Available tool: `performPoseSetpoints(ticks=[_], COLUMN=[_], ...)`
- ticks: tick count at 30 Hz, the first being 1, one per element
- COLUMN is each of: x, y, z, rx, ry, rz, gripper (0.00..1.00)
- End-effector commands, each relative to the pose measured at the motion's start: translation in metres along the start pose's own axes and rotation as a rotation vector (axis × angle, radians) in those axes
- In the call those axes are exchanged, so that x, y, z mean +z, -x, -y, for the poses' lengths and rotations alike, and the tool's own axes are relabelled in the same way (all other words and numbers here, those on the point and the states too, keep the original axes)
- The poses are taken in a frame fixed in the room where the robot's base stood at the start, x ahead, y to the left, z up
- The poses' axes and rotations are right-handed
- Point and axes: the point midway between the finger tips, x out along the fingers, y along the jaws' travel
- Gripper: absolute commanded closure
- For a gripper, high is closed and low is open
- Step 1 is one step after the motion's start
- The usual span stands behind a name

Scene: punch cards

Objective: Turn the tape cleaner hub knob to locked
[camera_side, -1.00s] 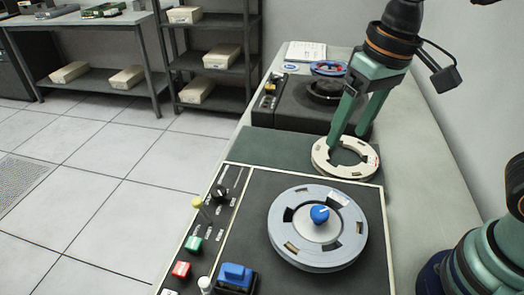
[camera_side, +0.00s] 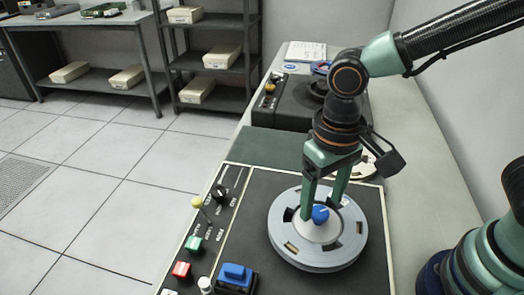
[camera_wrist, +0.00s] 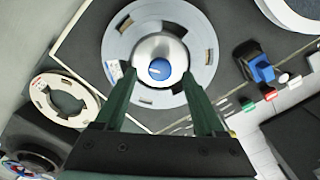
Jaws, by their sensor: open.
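The blue hub knob (camera_side: 320,214) sits at the centre of a grey tape reel (camera_side: 285,243) on the dark tape cleaner deck (camera_side: 254,220). It also shows in the wrist view (camera_wrist: 159,69), with a pale mark on it, inside a silver hub dome (camera_wrist: 161,49). My gripper (camera_side: 318,208) is open above the reel. In the wrist view the fingers are spread to the left and right of the hub. I cannot tell whether they touch anything.
A cream reel ring (camera_wrist: 64,100) lies on a mat behind the deck, partly hidden by my arm in the side view.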

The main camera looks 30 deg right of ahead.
Motion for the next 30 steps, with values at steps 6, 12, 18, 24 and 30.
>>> performPoseSetpoints(ticks=[6,12,18,24,30], x=[0.000,0.000,0.000,0.000,0.000], y=[-0.018,-0.020,-0.019,-0.019,-0.019], z=[0.000,0.000,0.000,0.000,0.000], rx=[0.001,-0.001,-0.001,-0.001,0.000], ry=[0.000,0.000,0.000,0.000,-0.023], rz=[0.001,-0.001,-0.001,-0.001,-0.001], gripper=[0.28,0.28,0.63,1.00,1.00])
